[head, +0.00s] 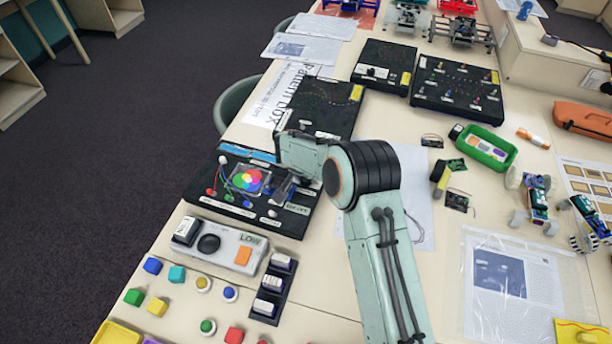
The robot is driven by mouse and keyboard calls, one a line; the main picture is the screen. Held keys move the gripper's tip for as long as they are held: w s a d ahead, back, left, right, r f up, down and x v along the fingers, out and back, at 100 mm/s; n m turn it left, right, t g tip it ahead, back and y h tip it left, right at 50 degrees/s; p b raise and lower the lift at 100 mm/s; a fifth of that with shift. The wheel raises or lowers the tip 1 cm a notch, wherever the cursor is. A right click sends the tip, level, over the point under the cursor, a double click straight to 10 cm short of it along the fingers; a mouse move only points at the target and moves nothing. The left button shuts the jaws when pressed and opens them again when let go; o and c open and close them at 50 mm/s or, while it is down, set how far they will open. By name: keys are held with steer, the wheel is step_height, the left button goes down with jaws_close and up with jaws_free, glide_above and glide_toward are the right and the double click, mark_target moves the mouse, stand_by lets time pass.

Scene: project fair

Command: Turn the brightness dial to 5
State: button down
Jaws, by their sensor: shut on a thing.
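A black panel (232,208) with a round colour wheel (247,179), coloured knobs and wires lies on the table left of centre. My gripper (284,188) reaches down over the panel's right part, just right of the colour wheel. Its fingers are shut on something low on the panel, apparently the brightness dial. The gripper and wrist cover the dial, so its pointer and number marks cannot be read. A small pale green label (298,208) lies in front of the fingers.
A grey box (222,247) with a black joystick and a LOW label stands in front of the panel. A dark rack of white-topped pieces (270,292) is beside it. Coloured blocks lie at the front. Another black board (333,105) lies behind, close to my wrist.

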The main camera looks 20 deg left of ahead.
stand_by(0.4)
steer(key=c, duration=0.8)
jaws_free()
steer(key=v, duration=1.2)
